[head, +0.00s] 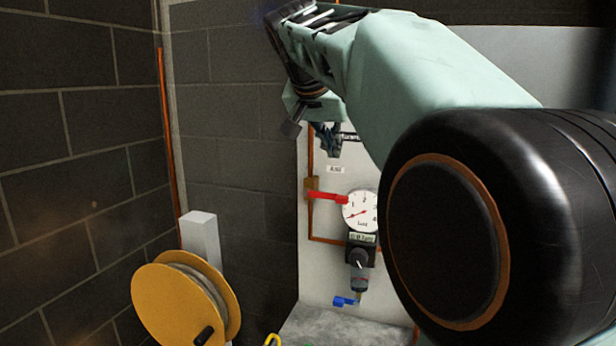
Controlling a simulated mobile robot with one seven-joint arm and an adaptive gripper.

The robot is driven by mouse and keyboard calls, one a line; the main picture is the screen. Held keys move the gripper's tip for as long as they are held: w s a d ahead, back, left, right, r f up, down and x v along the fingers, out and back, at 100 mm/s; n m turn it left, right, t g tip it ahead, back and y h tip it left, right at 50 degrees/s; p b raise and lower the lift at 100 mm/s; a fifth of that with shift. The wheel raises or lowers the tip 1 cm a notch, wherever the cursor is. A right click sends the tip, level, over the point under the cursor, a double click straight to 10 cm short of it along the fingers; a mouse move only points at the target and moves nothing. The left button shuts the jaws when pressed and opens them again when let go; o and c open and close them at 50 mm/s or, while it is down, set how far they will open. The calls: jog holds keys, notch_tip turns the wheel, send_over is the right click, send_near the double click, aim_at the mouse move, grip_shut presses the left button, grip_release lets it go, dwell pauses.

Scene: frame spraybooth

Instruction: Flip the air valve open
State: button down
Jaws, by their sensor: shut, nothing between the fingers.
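The air valve has a red lever handle (327,196) that points right, roughly level and across the vertical copper pipe. Its brass body (311,184) sits on that pipe, on the pale wall panel. The handle's right end reaches the edge of a round white gauge (360,211) marked "Luft". My gripper (329,150) is above the handle in the picture, apart from it, with its fingers pointing down. It is shut and empty. The fingers are small and dark here, and their distance from the panel is hard to judge.
A small label (335,170) sits above the valve. Below the gauge are a black regulator (360,255) and a small blue handle (345,301). A yellow reel (186,300) stands at lower left beside a grey post (201,238). My arm covers the right side.

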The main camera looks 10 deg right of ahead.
aim_at(325, 196)
jog(key=s+a+f+p+x, duration=0.1)
jog(key=f+x, duration=0.1)
jog(key=x, duration=1)
jog(key=shift+f, duration=0.2)
jog(key=shift+d+f, duration=0.15)
jog(key=shift+f, duration=0.05)
